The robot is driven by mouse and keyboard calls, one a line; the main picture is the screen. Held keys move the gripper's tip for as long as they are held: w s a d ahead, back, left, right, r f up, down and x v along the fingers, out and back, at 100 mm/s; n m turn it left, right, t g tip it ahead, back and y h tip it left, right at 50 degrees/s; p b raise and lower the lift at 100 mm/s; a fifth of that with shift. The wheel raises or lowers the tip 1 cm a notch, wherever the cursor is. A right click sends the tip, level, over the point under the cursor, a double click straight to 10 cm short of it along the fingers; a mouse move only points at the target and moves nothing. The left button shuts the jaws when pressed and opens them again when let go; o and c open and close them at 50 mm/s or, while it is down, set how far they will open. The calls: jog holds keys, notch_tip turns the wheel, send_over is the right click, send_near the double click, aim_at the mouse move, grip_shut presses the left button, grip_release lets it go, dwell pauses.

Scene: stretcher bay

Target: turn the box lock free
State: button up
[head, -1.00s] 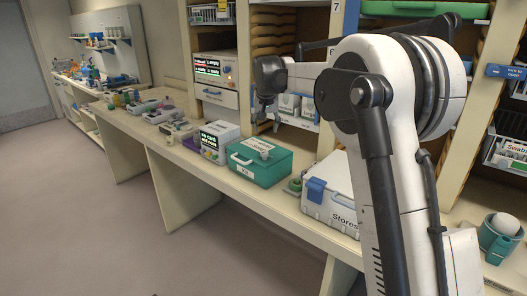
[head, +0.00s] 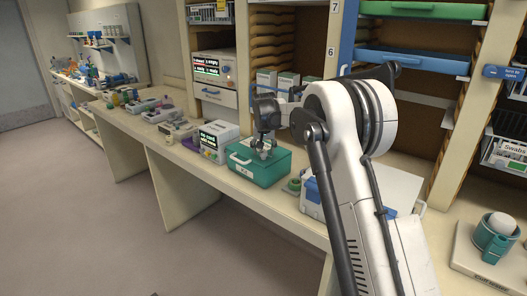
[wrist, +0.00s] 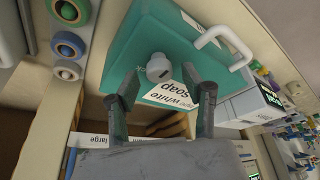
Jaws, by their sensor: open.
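The teal box (head: 258,174) stands on the counter with a white handle on its front. My gripper (wrist: 162,94) is open above the lid. Its two fingertips are apart on either side of the knob's near side, and I see no contact. In the head view my gripper (head: 263,145) is over the box and hides most of the lock.
A white box with a dark screen (head: 218,140) stands just left of the teal box. Tape rolls (wrist: 68,45) lie on its other side, near a Stores box partly behind my arm. Shelves rise behind.

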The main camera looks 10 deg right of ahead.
jog(key=shift+w+f, duration=0.2)
jog(key=shift+f, duration=0.25)
grip_shut()
